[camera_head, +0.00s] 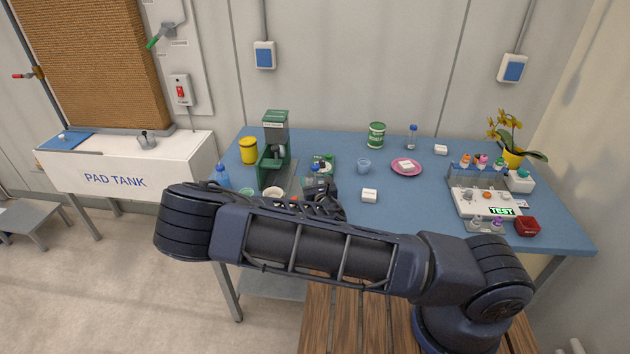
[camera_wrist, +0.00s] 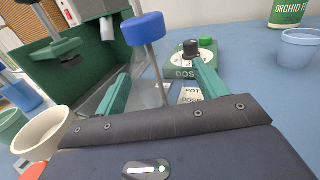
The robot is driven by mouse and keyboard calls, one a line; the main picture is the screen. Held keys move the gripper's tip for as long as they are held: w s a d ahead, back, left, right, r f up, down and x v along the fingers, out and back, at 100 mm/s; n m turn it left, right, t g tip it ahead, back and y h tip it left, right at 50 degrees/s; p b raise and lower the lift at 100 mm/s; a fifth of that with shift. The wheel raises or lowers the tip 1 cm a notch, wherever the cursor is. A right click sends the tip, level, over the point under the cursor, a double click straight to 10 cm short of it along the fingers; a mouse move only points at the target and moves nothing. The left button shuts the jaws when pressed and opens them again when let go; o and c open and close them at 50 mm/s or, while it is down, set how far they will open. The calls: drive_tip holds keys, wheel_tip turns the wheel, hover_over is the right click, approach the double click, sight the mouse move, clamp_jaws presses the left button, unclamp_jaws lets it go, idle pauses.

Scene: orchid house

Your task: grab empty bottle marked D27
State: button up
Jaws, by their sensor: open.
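My gripper (camera_wrist: 161,70) is open, with its two green finger pads apart, in the wrist view. A blue-capped item with a narrow grey, see-through-looking body (camera_wrist: 156,66), probably a small bottle, shows between and beyond the fingers. The pads do not visibly close on it, and its lower part is unclear. No D27 mark is readable. In the head view my gripper (camera_head: 322,187) is over the blue table, partly hidden by my arm. Another clear bottle with a blue cap (camera_head: 412,137) stands at the back of the table. A blue bottle (camera_head: 222,176) stands at the left edge.
A green machine (camera_wrist: 85,70) stands close left of my gripper. A green dosing device (camera_wrist: 207,62) is just beyond the fingers. A cream cup (camera_wrist: 42,133) is at lower left.

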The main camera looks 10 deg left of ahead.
drive_tip(key=shift+x, duration=1.1)
drive_tip(key=shift+c, duration=0.2)
drive_tip(key=c, duration=1)
